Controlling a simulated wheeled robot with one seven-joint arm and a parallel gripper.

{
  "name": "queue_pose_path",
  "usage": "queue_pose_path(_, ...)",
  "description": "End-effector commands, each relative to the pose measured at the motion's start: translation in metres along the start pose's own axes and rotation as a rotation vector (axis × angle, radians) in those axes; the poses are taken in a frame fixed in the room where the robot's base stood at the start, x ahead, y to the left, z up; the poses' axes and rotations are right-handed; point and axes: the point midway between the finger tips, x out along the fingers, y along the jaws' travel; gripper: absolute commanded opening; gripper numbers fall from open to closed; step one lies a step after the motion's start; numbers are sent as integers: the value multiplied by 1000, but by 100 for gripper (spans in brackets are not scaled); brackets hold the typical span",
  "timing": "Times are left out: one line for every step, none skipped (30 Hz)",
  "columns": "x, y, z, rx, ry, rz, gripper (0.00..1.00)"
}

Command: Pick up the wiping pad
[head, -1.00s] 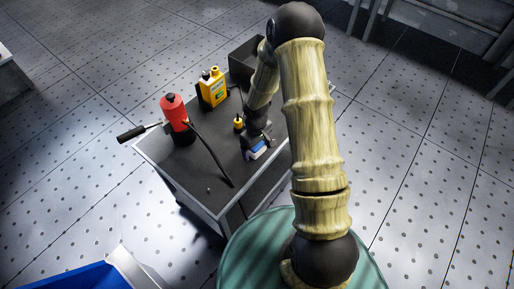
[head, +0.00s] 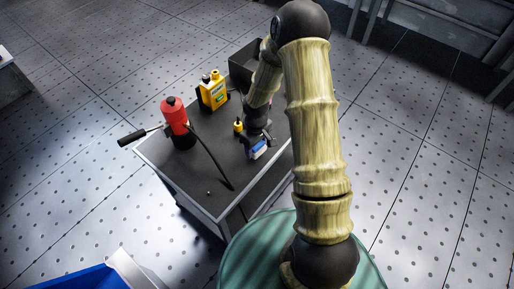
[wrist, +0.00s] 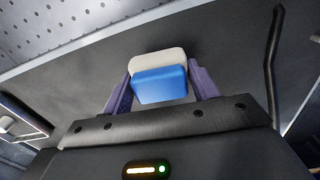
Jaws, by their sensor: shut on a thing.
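The wiping pad (head: 258,150) is a small block with a blue part and a whitish part. In the wrist view the pad (wrist: 160,84) sits between the two purple fingers of my gripper (wrist: 161,88), which touch its left and right sides. My gripper is shut on it. In the head view my gripper (head: 256,143) is over the right side of the dark cart top (head: 205,175), partly hidden by its own wrist. I cannot tell whether the pad touches the cart top or is just above it.
A small yellow bottle (head: 238,126) stands close left of my gripper. A yellow jug (head: 213,92) and a dark open bin (head: 243,68) are at the back. The front of the cart top is mostly clear.

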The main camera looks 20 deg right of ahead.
Motion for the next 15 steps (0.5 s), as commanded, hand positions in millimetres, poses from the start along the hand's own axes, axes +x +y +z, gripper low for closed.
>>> queue_pose_path(-13, 1, -1, 1, 4, 3, 37)
queue_pose_path(-19, 1, -1, 0, 4, 2, 37)
queue_pose_path(-27, 1, -1, 0, 5, 3, 37)
queue_pose_path(-33, 1, -1, 1, 4, 3, 37)
queue_pose_path(-40, 1, -1, 1, 4, 3, 37)
queue_pose_path(-48, 1, -1, 0, 5, 3, 37)
queue_pose_path(-53, 1, -1, 0, 4, 2, 37)
queue_pose_path(-58, 1, -1, 0, 3, 2, 37)
queue_pose_path(-64, 1, 0, 0, 3, 2, 37)
queue_pose_path(-68, 1, 0, 0, 3, 2, 37)
queue_pose_path(-71, 1, 0, 0, 2, 1, 37)
queue_pose_path(-74, 0, 0, 0, 2, 1, 37)
queue_pose_path(-76, 0, 0, 0, 2, 1, 37)
queue_pose_path(-77, 0, 0, 0, 1, 1, 37)
queue_pose_path(-78, 0, 0, -1, 1, 0, 37)
